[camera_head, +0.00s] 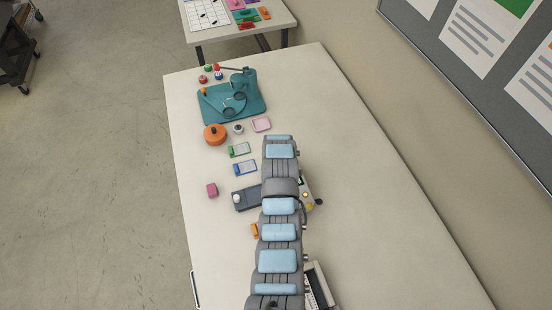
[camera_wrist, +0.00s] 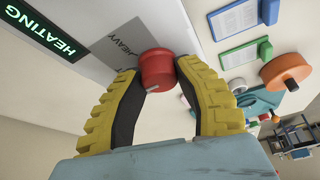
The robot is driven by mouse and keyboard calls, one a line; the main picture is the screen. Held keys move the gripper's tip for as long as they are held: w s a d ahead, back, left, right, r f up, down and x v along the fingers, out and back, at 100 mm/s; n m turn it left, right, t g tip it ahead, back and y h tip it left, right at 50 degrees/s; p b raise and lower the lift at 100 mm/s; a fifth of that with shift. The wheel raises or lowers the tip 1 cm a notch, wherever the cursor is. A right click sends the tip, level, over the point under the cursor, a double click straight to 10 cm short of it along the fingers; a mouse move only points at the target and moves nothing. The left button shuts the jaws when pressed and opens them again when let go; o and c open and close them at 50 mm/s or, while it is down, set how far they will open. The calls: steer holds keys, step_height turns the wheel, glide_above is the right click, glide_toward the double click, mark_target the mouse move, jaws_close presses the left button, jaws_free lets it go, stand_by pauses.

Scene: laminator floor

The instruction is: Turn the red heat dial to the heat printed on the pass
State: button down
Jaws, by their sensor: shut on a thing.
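The red heat dial (camera_wrist: 157,66) is in the middle of the wrist view, with a small pale mark on its near side. My gripper (camera_wrist: 156,76) has its yellow fingers closed on either side of the dial. A grey plate behind the dial bears the word "HEAVY" (camera_wrist: 125,42); other lettering there is partly covered. A dark display (camera_wrist: 45,30) at upper left reads "HEATING" in green. In the head view my arm hides the dial and much of the grey machine (camera_head: 247,198). Cards with green (camera_head: 239,150) and blue (camera_head: 245,168) clips lie beyond it; their print is unreadable.
The table's right side (camera_head: 385,210) is clear.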

steer(key=shift+f, duration=0.2)
steer(key=c, duration=0.7)
jaws_free()
steer(key=shift+r, duration=0.1)
steer(key=shift+r, duration=0.15)
steer(key=shift+v, duration=5.85)
steer(key=shift+w, duration=0.1)
